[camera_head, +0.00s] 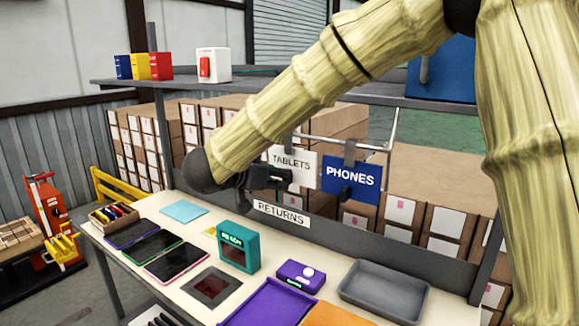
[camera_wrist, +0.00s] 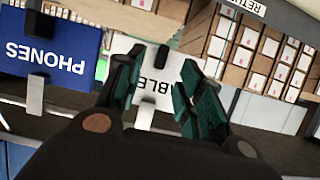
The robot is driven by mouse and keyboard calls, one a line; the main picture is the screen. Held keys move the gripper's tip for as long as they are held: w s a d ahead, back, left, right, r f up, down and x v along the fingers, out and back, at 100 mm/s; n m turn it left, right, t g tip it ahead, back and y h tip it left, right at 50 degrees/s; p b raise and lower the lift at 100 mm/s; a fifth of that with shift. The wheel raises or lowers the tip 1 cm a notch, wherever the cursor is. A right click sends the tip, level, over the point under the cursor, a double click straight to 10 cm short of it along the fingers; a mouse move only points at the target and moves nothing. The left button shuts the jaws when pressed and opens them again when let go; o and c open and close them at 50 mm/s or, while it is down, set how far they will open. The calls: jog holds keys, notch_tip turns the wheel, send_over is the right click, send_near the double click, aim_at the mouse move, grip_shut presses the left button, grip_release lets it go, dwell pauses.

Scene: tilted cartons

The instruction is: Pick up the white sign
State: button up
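The white sign (camera_head: 299,172) reads TABLETS and hangs upright from a clip on a thin rail, left of the blue PHONES sign (camera_head: 351,180). My gripper (camera_head: 272,178) is in front of the white sign and covers its lower left part in the head view. In the wrist view the picture is upside down. The white sign (camera_wrist: 148,73) shows between and behind the two spread fingers of my gripper (camera_wrist: 160,88), and part of its lettering is visible. The gripper is open, with nothing held. Whether a finger touches the sign is not clear.
A white RETURNS label (camera_head: 281,214) is on the grey rail below. The workbench holds tablets (camera_head: 175,256), a teal device (camera_head: 238,247), a purple device (camera_head: 300,276) and a grey tray (camera_head: 384,291). Shelves of cartons (camera_head: 405,205) stand behind the signs.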

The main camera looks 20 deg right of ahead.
aim_at(289, 159)
jog(key=p+x, duration=0.1)
jog(key=x, duration=0.2)
jog(key=shift+w+d+f, duration=0.1)
jog(key=shift+w+d, duration=0.05)
jog(key=shift+d, duration=0.2)
jog(key=shift+w+f, duration=0.1)
jog(key=shift+w, duration=0.05)
grip_shut()
